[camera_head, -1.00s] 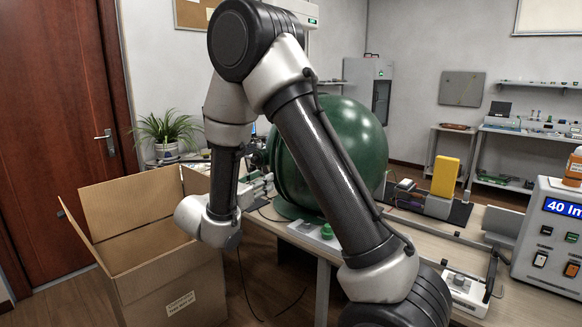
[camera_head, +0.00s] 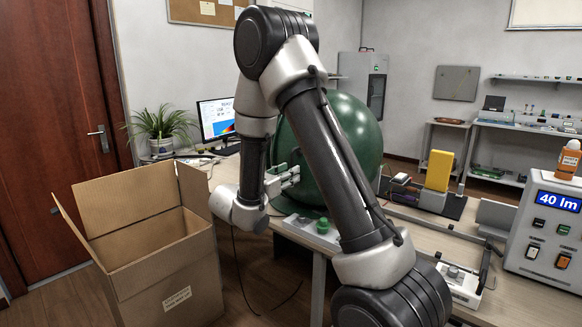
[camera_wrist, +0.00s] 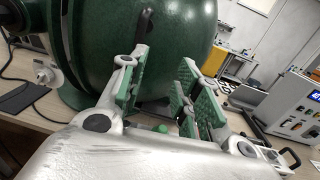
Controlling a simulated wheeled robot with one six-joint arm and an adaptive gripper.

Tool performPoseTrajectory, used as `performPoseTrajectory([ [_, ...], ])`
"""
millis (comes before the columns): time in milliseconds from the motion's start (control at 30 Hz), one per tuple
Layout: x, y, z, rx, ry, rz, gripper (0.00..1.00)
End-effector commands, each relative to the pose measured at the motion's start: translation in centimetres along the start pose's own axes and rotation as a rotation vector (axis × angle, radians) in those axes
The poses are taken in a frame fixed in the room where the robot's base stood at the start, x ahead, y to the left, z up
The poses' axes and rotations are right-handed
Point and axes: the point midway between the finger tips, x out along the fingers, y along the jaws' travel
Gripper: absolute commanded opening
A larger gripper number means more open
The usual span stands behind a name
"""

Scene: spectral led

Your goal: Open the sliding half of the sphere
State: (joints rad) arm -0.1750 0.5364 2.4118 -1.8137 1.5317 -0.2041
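The dark green sphere (camera_head: 355,125) stands on the bench, partly hidden behind my arm in the head view. In the wrist view, the sphere (camera_wrist: 185,35) fills the upper left, with a flange and seam at its left side. A black handle (camera_wrist: 146,22) sticks out from its surface, just beyond my left finger. My gripper (camera_head: 290,178) is at the left side of the sphere, close to it. In the wrist view, my gripper (camera_wrist: 163,78) has its green-padded fingers apart with nothing visible between them. I cannot tell whether a finger touches the handle.
An open cardboard box (camera_head: 165,250) stands on the floor at left, beside the bench. A small base with a green knob (camera_head: 323,226) sits at the bench's near edge. A yellow block (camera_head: 440,170) and a control box reading 40 lm (camera_head: 545,235) are at right.

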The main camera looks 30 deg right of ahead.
Motion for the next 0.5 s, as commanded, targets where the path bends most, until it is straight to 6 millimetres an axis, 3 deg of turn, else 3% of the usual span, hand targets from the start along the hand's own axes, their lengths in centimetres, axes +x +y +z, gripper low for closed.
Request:
performPoseTrajectory([
  [33,0.8,0.4,-0.2,0.001,0.000,0.029,0.33],
  [100,0.3,1.9,-0.3,0.009,0.002,0.091,0.33],
  [233,0.9,2.8,-0.4,0.020,0.007,0.124,0.33],
  [500,5.3,3.2,-0.5,0.018,0.007,0.120,0.33],
])
